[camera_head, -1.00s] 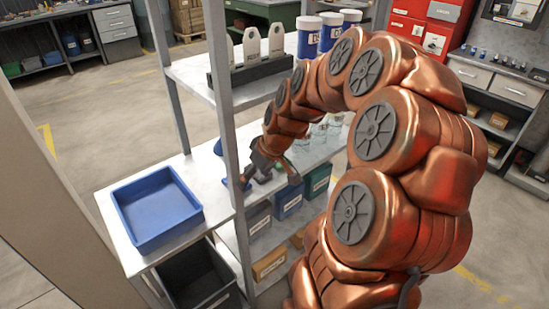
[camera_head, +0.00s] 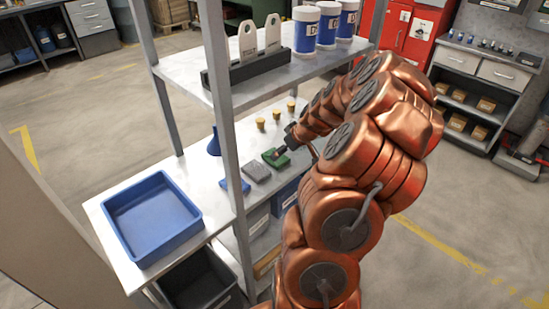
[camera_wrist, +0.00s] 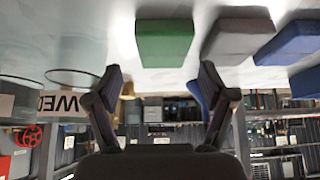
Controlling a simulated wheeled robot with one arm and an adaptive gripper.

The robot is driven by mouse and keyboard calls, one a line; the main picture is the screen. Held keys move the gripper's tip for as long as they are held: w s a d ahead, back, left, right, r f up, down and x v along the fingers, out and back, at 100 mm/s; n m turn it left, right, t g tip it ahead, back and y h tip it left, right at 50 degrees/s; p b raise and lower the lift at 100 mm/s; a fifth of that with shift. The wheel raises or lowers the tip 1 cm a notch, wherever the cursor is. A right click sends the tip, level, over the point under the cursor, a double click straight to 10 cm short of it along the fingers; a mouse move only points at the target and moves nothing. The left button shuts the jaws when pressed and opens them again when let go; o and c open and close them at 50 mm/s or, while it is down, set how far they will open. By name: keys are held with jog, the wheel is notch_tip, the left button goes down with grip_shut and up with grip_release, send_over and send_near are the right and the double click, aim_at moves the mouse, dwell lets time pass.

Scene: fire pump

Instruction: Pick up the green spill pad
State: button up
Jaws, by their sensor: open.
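The green spill pad (camera_head: 275,157) lies on the white shelf surface, at the far end of a row with a grey pad (camera_head: 257,173) and a blue pad (camera_head: 236,184). In the head view my gripper (camera_head: 287,149) is close to the green pad's right side, partly hidden by my arm. In the wrist view, which appears upside down, the green pad (camera_wrist: 165,43) shows beyond and between the two open fingers (camera_wrist: 160,82). The fingers are empty, and no contact with the pad is visible. The grey pad (camera_wrist: 237,40) and blue pad (camera_wrist: 291,42) show to its right.
An upper shelf (camera_head: 205,92) with white-and-blue tubs (camera_head: 306,30) and a metal post (camera_head: 228,130) stand close to my arm. A blue tray (camera_head: 152,217) sits at left.

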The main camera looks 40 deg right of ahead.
aim_at(271, 153)
jog(key=shift+w+a+p+x, duration=0.1)
jog(key=shift+p+x, duration=0.45)
jog(key=shift+x, duration=0.7)
jog(key=shift+w+a+p+x, duration=0.15)
jog(key=shift+p+x, duration=0.35)
jog(key=shift+x, duration=0.75)
jog(key=shift+r, duration=0.15)
jog(key=c, duration=0.7)
jog(key=shift+c, duration=0.2)
jog(key=shift+r+b, duration=0.3)
jog(key=shift+r, duration=0.15)
notch_tip(271, 153, up, 3)
jog(key=shift+f+b, duration=0.15)
jog(key=shift+b, duration=0.45)
jog(key=s+r+b, duration=0.1)
jog(key=s+b, duration=0.3)
jog(key=s, duration=1.2)
jog(key=shift+r, duration=0.2)
jog(key=shift+d, duration=0.1)
